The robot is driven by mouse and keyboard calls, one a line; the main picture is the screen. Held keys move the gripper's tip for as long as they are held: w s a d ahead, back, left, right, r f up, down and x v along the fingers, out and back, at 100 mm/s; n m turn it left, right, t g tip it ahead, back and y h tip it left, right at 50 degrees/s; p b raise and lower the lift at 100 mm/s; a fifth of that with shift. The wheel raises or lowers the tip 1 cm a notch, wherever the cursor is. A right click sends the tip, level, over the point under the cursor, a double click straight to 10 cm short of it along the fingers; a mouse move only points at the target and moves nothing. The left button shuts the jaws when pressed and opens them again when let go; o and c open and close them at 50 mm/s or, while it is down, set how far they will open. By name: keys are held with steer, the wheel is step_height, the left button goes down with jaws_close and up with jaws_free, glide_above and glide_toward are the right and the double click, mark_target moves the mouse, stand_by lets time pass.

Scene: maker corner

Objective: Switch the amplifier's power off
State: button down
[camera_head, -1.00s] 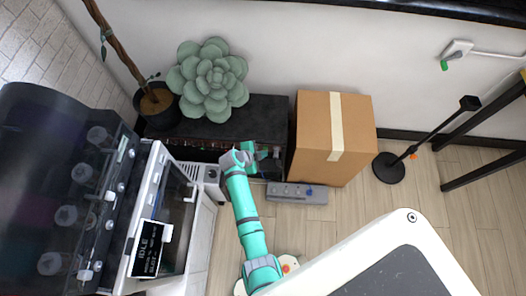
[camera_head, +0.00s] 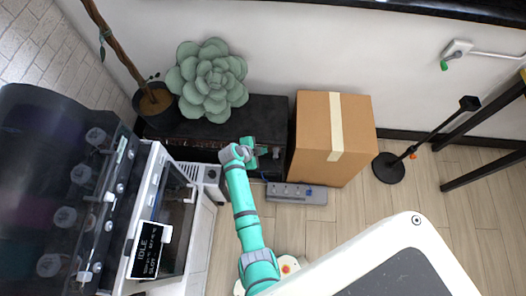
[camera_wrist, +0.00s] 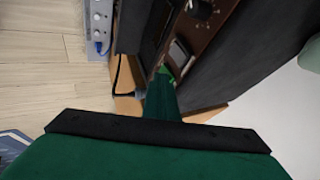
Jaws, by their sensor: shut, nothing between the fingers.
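The amplifier (camera_head: 258,112) is a low black box against the wall, with a succulent on top. Its brown front panel (camera_wrist: 206,28) shows in the wrist view, with a dark knob (camera_wrist: 201,9) and a grey rocker-like switch (camera_wrist: 180,53). My gripper (camera_head: 263,150) is in front of the amplifier in the head view. In the wrist view its green fingertip (camera_wrist: 165,76) is shut and empty, close to the panel just below the switch. I cannot tell whether it touches, or which way the switch is set.
A cardboard box (camera_head: 312,150) stands right of the amplifier. A grey power strip (camera_head: 290,193) with a blue plug lies on the floor before it. A large printer-like machine (camera_head: 155,200) is at left.

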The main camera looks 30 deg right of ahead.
steer(key=shift+s+r, duration=0.1)
steer(key=shift+r, duration=0.7)
steer(key=shift+d, duration=0.1)
steer(key=s+v, duration=0.1)
steer(key=v, duration=1.1)
steer(key=shift+f, duration=0.2)
